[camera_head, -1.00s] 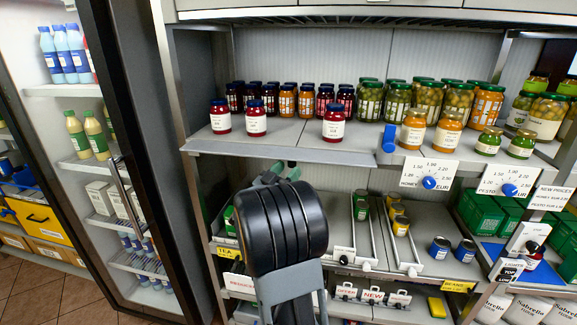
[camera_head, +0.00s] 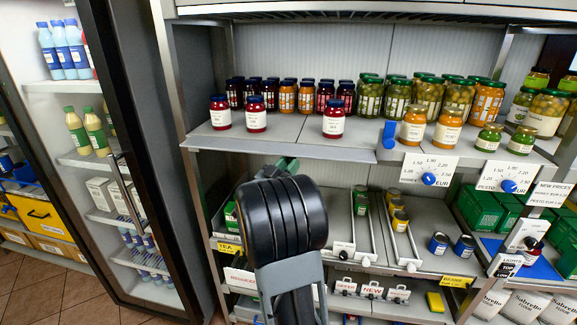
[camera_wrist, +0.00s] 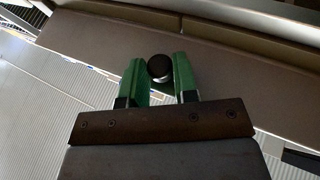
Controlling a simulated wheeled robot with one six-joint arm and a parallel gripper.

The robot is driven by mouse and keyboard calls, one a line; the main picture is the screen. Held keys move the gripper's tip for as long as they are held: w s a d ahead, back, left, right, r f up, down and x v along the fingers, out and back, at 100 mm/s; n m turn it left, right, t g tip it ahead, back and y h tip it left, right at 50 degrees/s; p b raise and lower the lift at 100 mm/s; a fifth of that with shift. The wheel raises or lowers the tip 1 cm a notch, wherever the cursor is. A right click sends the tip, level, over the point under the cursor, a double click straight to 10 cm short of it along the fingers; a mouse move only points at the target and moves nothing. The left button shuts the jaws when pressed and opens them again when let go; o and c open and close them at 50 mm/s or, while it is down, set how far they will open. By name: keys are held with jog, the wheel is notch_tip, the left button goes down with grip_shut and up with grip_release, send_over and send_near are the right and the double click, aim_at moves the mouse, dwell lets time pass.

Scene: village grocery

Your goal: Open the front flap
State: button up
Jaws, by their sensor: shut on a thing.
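In the wrist view my gripper (camera_wrist: 159,78) has its green fingers shut on a small round dark knob (camera_wrist: 160,66). The knob sits against a long brownish panel (camera_wrist: 230,75), which seems to be the front flap. In the head view the flap seems to be the grey strip (camera_head: 335,153) along the front edge of the jar shelf. My black arm joint hides much of the area below it. Only a green part of my gripper (camera_head: 286,164) shows above that joint, at the strip; the knob is hidden there.
Jam jars (camera_head: 333,121) stand on the shelf just behind the strip. Cans (camera_head: 400,220) sit in lanes below. A glass-door fridge (camera_head: 125,170) stands at left.

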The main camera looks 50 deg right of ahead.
jog(key=shift+r, duration=0.1)
grip_shut()
jog(key=shift+a+r+y+p, duration=0.1)
jog(key=shift+r+y+p, duration=0.2)
jog(key=shift+r+p, duration=0.25)
jog(key=shift+s+a+r+n+y+p, duration=0.1)
jog(key=shift+r+n+y+p, duration=0.1)
jog(key=shift+n+y+p, duration=0.35)
jog(key=shift+y+p, duration=0.35)
jog(key=shift+p, duration=0.25)
jog(key=shift+f, duration=0.1)
jog(key=o, duration=1)
grip_release()
jog(key=shift+c, duration=0.2)
jog(key=shift+a, duration=0.1)
